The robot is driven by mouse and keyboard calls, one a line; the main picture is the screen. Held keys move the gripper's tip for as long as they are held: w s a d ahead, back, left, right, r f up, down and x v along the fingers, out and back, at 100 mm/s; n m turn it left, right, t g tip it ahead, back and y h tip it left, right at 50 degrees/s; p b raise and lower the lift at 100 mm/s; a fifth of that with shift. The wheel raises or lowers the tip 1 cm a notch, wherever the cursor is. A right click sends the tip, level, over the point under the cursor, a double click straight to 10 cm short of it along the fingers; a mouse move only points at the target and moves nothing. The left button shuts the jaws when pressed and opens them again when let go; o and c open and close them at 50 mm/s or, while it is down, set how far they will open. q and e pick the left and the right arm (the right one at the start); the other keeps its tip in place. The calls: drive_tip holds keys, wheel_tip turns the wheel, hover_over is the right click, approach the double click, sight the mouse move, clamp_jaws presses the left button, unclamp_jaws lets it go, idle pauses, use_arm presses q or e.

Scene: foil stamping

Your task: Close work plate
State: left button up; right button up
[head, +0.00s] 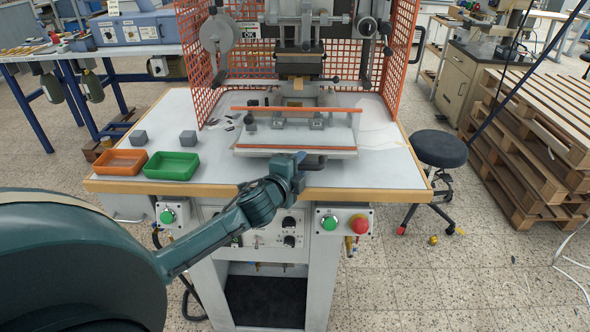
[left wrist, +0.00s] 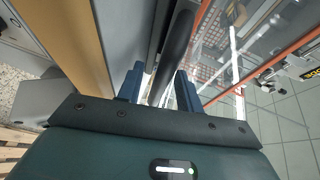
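The work plate (head: 270,151) is a pale flat plate at the front of the stamping press, with a clear guard (head: 340,126) edged by orange strips above it. A black handle (head: 313,164) sticks out at its front edge. My left gripper (head: 298,160) is at this front edge, beside the handle. In the left wrist view, the two blue fingers of my left gripper (left wrist: 158,88) stand apart, with the dark handle bar (left wrist: 176,45) reaching between them. Gaps show beside the bar, so it does not look clamped. My right gripper is not in view.
On the press table (head: 385,180) stand an orange tray (head: 120,162), a green tray (head: 171,166) and two grey cubes. Orange mesh (head: 402,50) guards the press sides. Green and red buttons (head: 345,223) sit below the front edge. A black stool (head: 440,149) stands to the right.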

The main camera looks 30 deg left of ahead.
use_arm(q)
drive_tip(key=b+v, duration=0.1)
drive_tip(key=v, duration=1.2)
drive_tip(key=shift+b, duration=0.35)
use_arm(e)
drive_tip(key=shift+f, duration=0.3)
use_arm(q)
drive_tip(key=shift+s, duration=0.1)
